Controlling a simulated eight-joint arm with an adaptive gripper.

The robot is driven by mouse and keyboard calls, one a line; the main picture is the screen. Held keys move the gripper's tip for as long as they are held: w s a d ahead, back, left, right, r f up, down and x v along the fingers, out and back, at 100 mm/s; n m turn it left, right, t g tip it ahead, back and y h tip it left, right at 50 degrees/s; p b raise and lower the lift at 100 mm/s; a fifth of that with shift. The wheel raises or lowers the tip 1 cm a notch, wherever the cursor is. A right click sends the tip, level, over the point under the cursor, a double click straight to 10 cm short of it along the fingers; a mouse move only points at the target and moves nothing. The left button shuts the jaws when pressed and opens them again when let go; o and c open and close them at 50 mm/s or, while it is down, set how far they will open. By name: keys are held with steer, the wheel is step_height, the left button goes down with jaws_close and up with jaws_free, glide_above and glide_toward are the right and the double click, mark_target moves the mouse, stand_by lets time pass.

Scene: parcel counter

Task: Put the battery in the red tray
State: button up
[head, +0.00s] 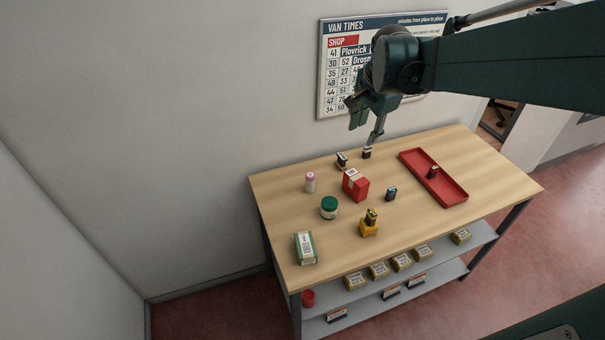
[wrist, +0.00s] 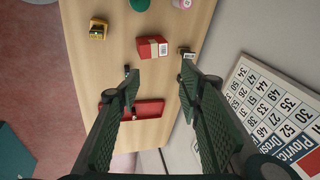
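The red tray (head: 450,188) lies on the right part of the wooden table, with one small dark block (head: 432,172) inside it. The tray also shows between my fingers in the wrist view (wrist: 152,108). Several small dark blocks could be the battery: one with a teal top (head: 391,194) left of the tray, two at the back edge (head: 342,160) (head: 367,153), and one on a yellow base (head: 371,215). I cannot tell which is the battery. My gripper (head: 368,128) is above the table's back edge, open and empty.
On the table (head: 280,187) stand a red box (head: 355,186), a green-lidded jar (head: 329,208), a pink-capped bottle (head: 310,182) and a green-white box (head: 306,248). A timetable board (head: 340,70) hangs on the wall behind. Shelves below hold several boxes.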

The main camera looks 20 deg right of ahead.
steer(key=s+a+f+n+t, duration=0.1)
steer(key=s+a+n, duration=0.7)
steer(key=a, duration=0.3)
steer(key=s+a+f+n+t+y, duration=0.1)
steer(key=s+a+n+t, duration=0.1)
steer(key=s+a+n, duration=0.6)
steer(key=shift+s+a+f+t, duration=0.3)
steer(key=shift+s+a, duration=1.1)
steer(key=shift+a, duration=0.3)
steer(key=shift+f, duration=0.1)
